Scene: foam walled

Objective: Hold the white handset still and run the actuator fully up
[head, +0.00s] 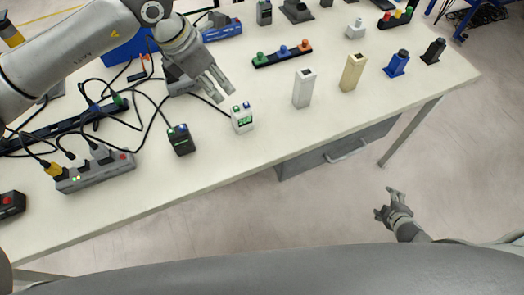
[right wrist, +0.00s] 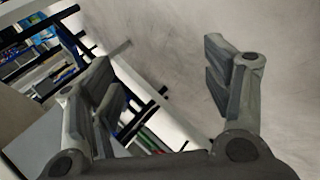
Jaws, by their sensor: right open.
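I cannot tell for sure which thing is the actuator; a white post (head: 304,88) and a beige post (head: 352,72) stand upright to the right of the handset. My right gripper (head: 383,201) is open and empty, over the floor in front of the table; its two fingers spread wide in the right wrist view (right wrist: 165,75).
A black handset (head: 181,140) stands left of the white one. Power strips (head: 96,172) and loose black cables cover the table's left side. A button bar (head: 283,54), a blue post (head: 397,63) and a black post (head: 433,51) stand behind and right. Bare table surrounds the white handset.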

